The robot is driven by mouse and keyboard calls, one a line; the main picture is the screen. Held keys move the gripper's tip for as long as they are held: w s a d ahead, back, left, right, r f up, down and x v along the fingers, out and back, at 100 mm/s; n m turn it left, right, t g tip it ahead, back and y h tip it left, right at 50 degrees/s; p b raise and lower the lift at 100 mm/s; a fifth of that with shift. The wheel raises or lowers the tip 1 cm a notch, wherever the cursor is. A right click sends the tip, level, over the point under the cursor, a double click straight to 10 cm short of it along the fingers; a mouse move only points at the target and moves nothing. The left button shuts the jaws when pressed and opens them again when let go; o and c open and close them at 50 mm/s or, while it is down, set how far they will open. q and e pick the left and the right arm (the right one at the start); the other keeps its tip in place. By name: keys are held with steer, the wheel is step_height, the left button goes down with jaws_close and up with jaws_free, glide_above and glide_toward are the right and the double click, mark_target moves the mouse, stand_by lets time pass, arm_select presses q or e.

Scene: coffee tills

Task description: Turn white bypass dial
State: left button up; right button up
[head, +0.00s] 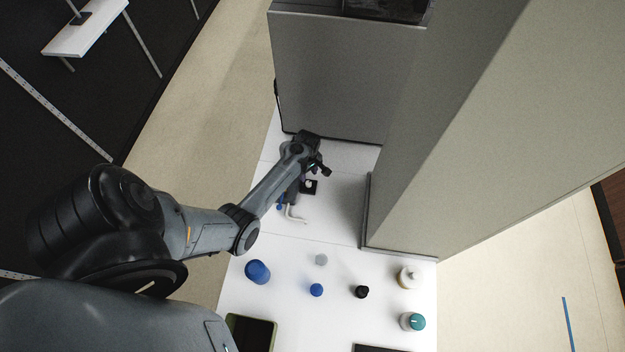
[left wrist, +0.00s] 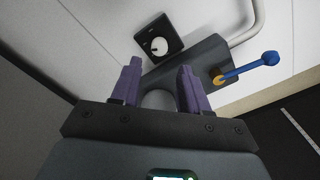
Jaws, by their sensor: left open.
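The white bypass dial (left wrist: 159,46) is a small round knob on a square black plate (left wrist: 149,30), seen just beyond my fingertips in the left wrist view. In the head view the dial (head: 309,185) shows small beside my left gripper (head: 320,170). In the left wrist view my left gripper (left wrist: 160,75) has its two purple fingers apart with nothing held between them. The dial is beyond the gap between the fingers, and I see no contact. My right gripper is in neither view.
A blue lever (left wrist: 250,67) with a yellow hub is right of the fingers, near a white pipe (left wrist: 246,30). Tall grey cabinets (head: 335,75) flank the white counter (head: 335,290). Several bottles and caps, including a blue one (head: 257,271), stand nearer me.

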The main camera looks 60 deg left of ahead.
mark_target(308, 183)
arm_select(q)
step_height(308, 183, down, 7)
steer(key=b, duration=0.7)
steer(key=shift+f, duration=0.2)
steer(key=shift+r, duration=0.15)
steer(key=c, duration=0.6)
steer(key=n, duration=0.4)
steer(key=shift+w+d+n, duration=0.1)
steer(key=shift+d+n, duration=0.05)
steer(key=shift+n, duration=0.25)
steer(key=n, duration=0.6)
steer(key=shift+w+r, duration=0.1)
steer(key=n, duration=0.9)
steer(key=shift+n, duration=0.3)
steer(key=n, duration=0.3)
steer(key=o, duration=0.8)
